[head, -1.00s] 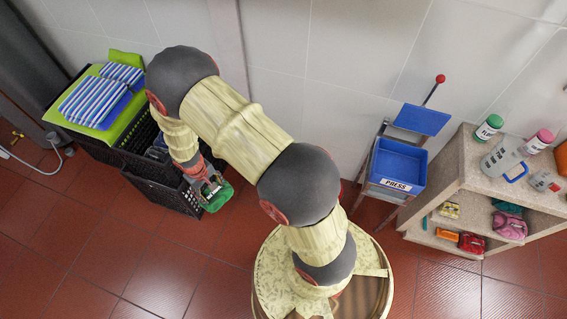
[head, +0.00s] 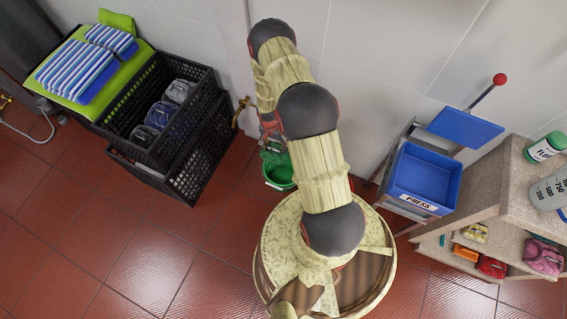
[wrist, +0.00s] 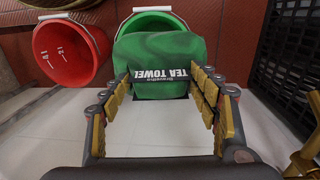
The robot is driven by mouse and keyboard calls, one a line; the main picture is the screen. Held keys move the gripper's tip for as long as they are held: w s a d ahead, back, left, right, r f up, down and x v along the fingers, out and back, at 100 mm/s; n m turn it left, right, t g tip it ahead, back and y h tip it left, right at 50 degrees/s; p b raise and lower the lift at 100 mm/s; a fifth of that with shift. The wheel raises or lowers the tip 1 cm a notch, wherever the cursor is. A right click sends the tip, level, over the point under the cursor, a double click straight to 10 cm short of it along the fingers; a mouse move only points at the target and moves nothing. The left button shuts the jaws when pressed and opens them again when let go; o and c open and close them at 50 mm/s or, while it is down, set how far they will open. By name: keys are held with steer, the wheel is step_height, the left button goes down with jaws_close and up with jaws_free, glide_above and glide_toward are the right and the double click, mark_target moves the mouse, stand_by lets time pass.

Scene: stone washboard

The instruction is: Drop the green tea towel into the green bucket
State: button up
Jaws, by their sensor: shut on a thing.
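My gripper (wrist: 165,80) is shut on the green tea towel (wrist: 158,52), a dark green folded bundle with a black "TEA TOWEL" label, held between the fingers in the wrist view. The green bucket (wrist: 178,16) shows behind the towel, which hides most of its opening. In the head view the green bucket (head: 280,176) stands on the floor near the wall, partly behind my arm. My gripper (head: 271,143) is just above its far side there, with the towel (head: 273,156) at its tip. The exact height over the rim cannot be told.
A red bucket (wrist: 68,50) stands beside the green one. Black crates (head: 190,140) with rolled cloths stand left, beside striped towels (head: 75,70). A brass tap (head: 240,108) juts from the wall. A blue press bin (head: 425,175) and stone shelf (head: 490,185) stand right.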

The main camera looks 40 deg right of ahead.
steer(key=s+d+f+m+b, duration=0.1)
steer(key=d+f+b, duration=0.1)
steer(key=f, duration=0.5)
steer(key=s+d+f+m+b, duration=0.2)
steer(key=f+b, duration=0.1)
steer(key=f, duration=0.4)
steer(key=shift+s+d+f+b, duration=0.2)
steer(key=shift+d+b, duration=0.1)
steer(key=o, duration=1.4)
steer(key=r, duration=1.2)
steer(key=shift+w, duration=0.35)
